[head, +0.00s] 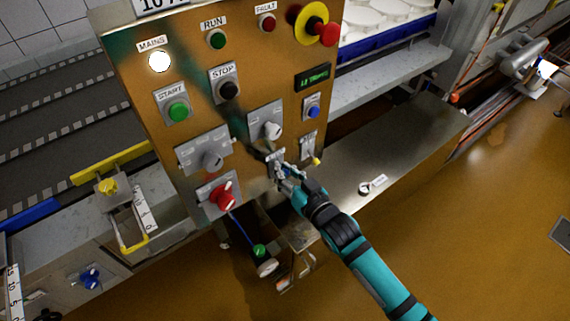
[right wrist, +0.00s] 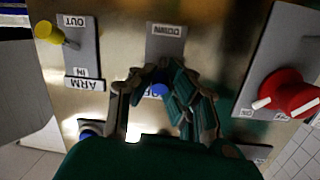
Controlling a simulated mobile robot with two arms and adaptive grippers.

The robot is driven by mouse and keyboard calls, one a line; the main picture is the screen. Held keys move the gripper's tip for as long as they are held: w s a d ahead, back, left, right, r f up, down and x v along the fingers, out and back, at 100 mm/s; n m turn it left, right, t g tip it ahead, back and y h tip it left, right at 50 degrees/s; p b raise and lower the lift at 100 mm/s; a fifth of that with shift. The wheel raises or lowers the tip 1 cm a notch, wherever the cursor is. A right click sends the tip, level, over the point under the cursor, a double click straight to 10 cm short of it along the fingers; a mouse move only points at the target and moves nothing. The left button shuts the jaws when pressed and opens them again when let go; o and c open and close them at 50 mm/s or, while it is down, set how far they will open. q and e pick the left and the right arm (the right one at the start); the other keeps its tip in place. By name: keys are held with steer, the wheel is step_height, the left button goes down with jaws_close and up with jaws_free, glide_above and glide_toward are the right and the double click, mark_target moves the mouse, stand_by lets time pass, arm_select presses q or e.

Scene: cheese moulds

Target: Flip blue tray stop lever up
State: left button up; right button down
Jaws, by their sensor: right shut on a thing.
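The blue tray stop lever (right wrist: 159,90) shows in the right wrist view as a blue knob between my right gripper's fingers. Its grey plate (right wrist: 166,43) carries a DOWN label, upside down in that view. My right gripper (right wrist: 152,76) is shut on the lever. In the head view my right gripper (head: 278,168) is at the lower part of the brown control panel (head: 140,35), between the red rotary knob and the yellow lever. The lever is mostly hidden there by the fingers, so its exact angle cannot be told. My left gripper is not in view.
A yellow-tipped ARM lever (head: 316,160) is close to the right of my gripper. A red rotary knob (head: 222,197) is to its left, grey knobs above. A green-knobbed lever (head: 259,251) juts out below. A steel ledge (head: 410,150) runs to the right.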

steer(key=c, duration=1.3)
jaws_free()
steer(key=shift+o, duration=0.2)
steer(key=v, duration=1.2)
steer(key=s+d+f+m+g+h, duration=0.15)
steer(key=d+f, duration=0.25)
steer(key=f, duration=0.7)
steer(key=s+d+f+g+h, duration=0.2)
steer(key=s+d+f+h, duration=0.15)
steer(key=f, duration=0.65)
steer(key=s+d+f+g+h, duration=0.2)
steer(key=d+f, duration=0.2)
steer(key=f, duration=0.7)
steer(key=s+d+f+g, duration=0.2)
steer(key=s+f, duration=0.3)
steer(key=s, duration=0.4)
steer(key=s+d+f+g+h, duration=0.1)
steer(key=s+f+g, duration=0.2)
steer(key=s+f, duration=0.3)
steer(key=s+d+f+g+h, duration=0.1)
steer(key=s+f, duration=0.5)
steer(key=s, duration=0.7)
steer(key=shift+s+d+f+g, duration=0.3)
steer(key=shift+d+g, duration=0.35)
steer(key=shift+d, duration=0.2)
